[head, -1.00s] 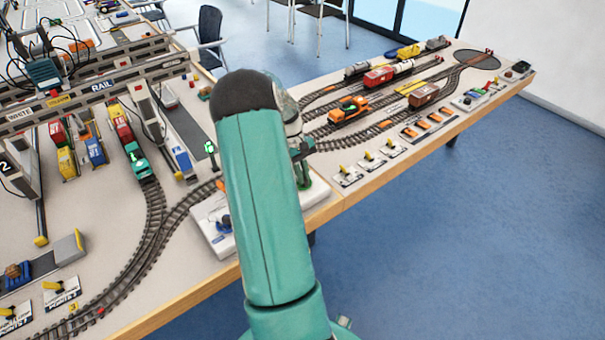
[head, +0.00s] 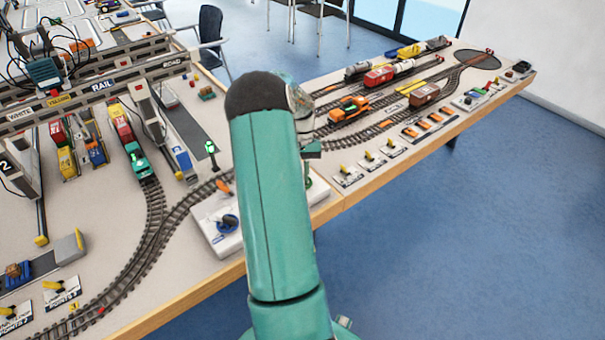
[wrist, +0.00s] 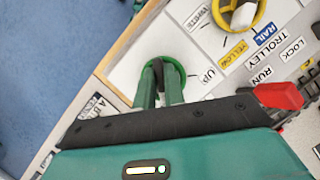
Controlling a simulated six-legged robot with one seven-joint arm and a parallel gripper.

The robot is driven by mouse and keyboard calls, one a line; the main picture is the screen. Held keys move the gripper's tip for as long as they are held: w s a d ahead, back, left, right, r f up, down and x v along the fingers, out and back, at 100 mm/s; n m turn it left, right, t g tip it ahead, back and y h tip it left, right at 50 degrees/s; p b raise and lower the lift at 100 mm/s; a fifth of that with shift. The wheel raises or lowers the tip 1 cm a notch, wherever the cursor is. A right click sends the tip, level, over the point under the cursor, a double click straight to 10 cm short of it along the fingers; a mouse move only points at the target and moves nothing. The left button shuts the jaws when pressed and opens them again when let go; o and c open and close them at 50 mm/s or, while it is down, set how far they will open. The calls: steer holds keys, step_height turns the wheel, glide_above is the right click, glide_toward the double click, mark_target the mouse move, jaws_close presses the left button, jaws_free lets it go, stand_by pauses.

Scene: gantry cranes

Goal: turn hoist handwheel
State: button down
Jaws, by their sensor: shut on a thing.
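A green handwheel (wrist: 178,66) sits on the white control panel near a label reading "UP" in the wrist view. My gripper (wrist: 160,72) reaches down over it, with its two green fingers close together on a dark piece inside the ring, shut on the handwheel. The fingers hide the near part of the rim. In the head view my own arm covers most of the handwheel and the gripper.
In the wrist view, a yellow ring with a white knob (wrist: 243,14) and a red lever (wrist: 279,96) are close by. The white panel (head: 205,221) lies at the table's front edge, with a blue knob (head: 228,222). Rail tracks and a gantry (head: 95,92) stand left.

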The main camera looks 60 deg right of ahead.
steer(key=shift+d+m+t, duration=0.1)
steer(key=shift+m+t, duration=0.4)
steer(key=shift+m, duration=0.7)
steer(key=c, duration=1.5)
jaws_free()
steer(key=v, duration=1.3)
steer(key=shift+w+d+r, duration=0.1)
steer(key=shift+d+r, duration=0.2)
steer(key=shift+r, duration=0.05)
